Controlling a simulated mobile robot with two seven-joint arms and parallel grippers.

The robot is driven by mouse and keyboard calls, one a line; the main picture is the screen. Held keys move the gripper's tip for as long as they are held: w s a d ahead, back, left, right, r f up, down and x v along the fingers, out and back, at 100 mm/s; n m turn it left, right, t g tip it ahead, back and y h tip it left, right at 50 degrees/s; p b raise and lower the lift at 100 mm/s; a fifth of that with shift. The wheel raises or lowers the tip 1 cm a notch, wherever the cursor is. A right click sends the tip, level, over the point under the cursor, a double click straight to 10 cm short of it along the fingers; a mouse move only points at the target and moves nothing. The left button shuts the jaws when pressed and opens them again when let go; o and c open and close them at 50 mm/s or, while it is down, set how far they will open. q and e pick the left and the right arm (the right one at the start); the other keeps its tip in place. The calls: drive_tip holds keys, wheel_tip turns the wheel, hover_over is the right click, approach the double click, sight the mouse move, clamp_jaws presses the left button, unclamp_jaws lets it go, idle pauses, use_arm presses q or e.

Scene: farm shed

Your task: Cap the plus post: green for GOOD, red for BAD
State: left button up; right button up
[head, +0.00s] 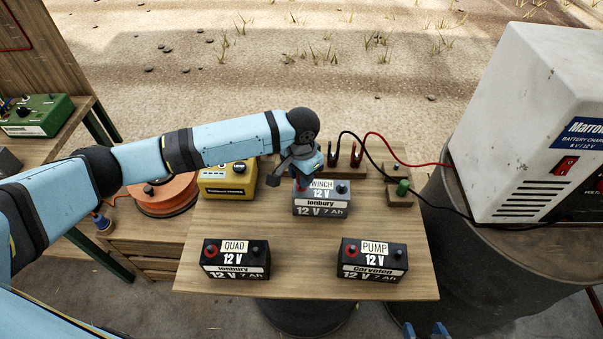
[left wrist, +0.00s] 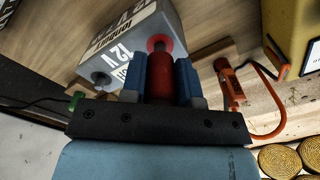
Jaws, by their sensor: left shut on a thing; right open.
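The grey WINCH battery (head: 322,206) stands near the middle of the wooden table. My left gripper (head: 303,178) is over its left post, the one with the red ring. In the left wrist view the gripper (left wrist: 160,78) is shut on a red cap (left wrist: 160,83), in line with the red ring on the battery (left wrist: 130,45). I cannot tell whether the cap is seated. A green cap (head: 403,187) sits on a small wooden block (head: 400,199) at the right. My right gripper (head: 426,331) shows only its blue tips at the bottom edge, open.
The black QUAD battery (head: 236,259) and PUMP battery (head: 372,261) stand at the front, red-ringed posts on their left. A yellow box (head: 228,180) stands left, clamps on a rack (head: 345,157) behind. Black and red cables run to the charger (head: 535,120). Tabletop between batteries is clear.

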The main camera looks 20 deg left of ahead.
use_arm(q)
drive_tip(key=shift+f, duration=0.65)
drive_tip(key=shift+f+p, duration=0.35)
drive_tip(key=shift+p, duration=0.35)
idle(0.4)
drive_tip(key=shift+f+p, duration=0.2)
drive_tip(key=shift+p, duration=0.85)
idle(0.6)
drive_tip(key=o, duration=1)
